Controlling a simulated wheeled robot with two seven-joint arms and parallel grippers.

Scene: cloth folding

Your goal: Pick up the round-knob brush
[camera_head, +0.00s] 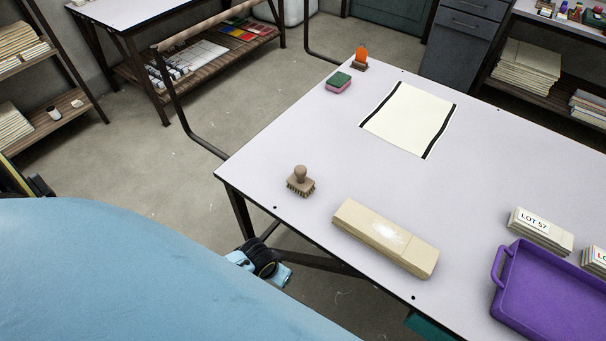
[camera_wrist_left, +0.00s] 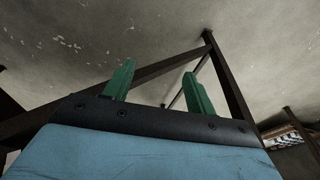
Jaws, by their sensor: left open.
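The round-knob brush (camera_head: 300,182) stands upright on the white table (camera_head: 275,160), near its left corner. It has a wooden knob on top and bristles facing down. My left gripper (camera_wrist_left: 160,88) shows in the left wrist view with its two green fingers apart and nothing between them. Behind the fingers are dark table legs and the grey floor, so it seems to be below the tabletop, away from the brush. The fingers cannot be made out clearly in the head view. My right gripper is in neither view.
A long beige block (camera_head: 385,237) lies right of the brush. A cream sheet with black edge strips (camera_head: 408,118), a green-and-pink sponge (camera_head: 338,83) and an orange-topped item (camera_head: 361,58) are further back. A purple tray (camera_head: 550,290) and a LOT 57 stack (camera_head: 540,232) are at right.

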